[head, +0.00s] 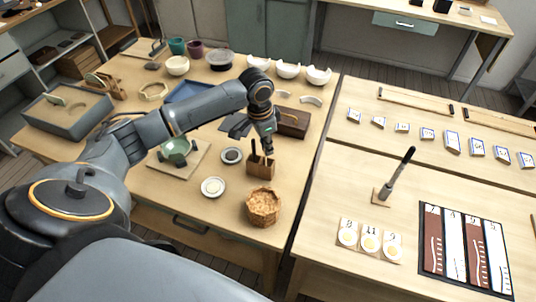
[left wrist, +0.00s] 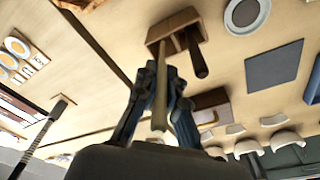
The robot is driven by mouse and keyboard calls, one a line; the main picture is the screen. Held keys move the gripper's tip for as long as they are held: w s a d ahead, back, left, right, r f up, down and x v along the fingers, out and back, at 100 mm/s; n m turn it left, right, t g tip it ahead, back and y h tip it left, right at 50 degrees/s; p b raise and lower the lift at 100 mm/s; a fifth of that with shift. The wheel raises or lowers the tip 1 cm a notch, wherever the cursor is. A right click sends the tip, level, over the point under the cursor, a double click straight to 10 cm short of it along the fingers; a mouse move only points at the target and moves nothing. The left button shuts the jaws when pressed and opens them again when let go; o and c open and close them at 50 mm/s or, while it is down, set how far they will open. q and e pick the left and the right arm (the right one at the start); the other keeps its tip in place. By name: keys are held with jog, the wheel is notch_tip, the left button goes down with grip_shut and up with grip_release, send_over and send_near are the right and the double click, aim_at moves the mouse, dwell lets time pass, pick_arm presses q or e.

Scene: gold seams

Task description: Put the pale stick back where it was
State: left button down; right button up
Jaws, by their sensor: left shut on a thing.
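A small wooden block holder (head: 260,169) stands on the left table. It also shows at the top of the left wrist view (left wrist: 173,27). A dark stick (left wrist: 197,57) stands in one of its holes. My left gripper (head: 262,138) is right above the block, pointing down. In the left wrist view my left gripper (left wrist: 158,85) is shut on the pale stick (left wrist: 160,112), which lies between the fingers. The stick's far end meets the block beside the dark stick; I cannot tell how deep it sits. My right gripper is not in view.
A woven basket (head: 263,206) stands in front of the block, and small dishes (head: 213,187) lie to its left. A green cracked bowl (head: 177,151) sits on a board. A brown box (head: 292,122) is close behind. White broken bowls (head: 288,70) line the back.

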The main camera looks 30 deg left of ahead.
pick_arm(q)
jog(key=shift+w+f, duration=0.1)
jog(key=shift+f, duration=0.65)
notch_tip(320, 180, down, 3)
jog(key=shift+w+f+p, duration=0.1)
jog(key=shift+w+p, duration=0.05)
jog(key=shift+p, duration=0.2)
jog(key=c, duration=1.4)
grip_release()
jog(key=shift+f, duration=0.1)
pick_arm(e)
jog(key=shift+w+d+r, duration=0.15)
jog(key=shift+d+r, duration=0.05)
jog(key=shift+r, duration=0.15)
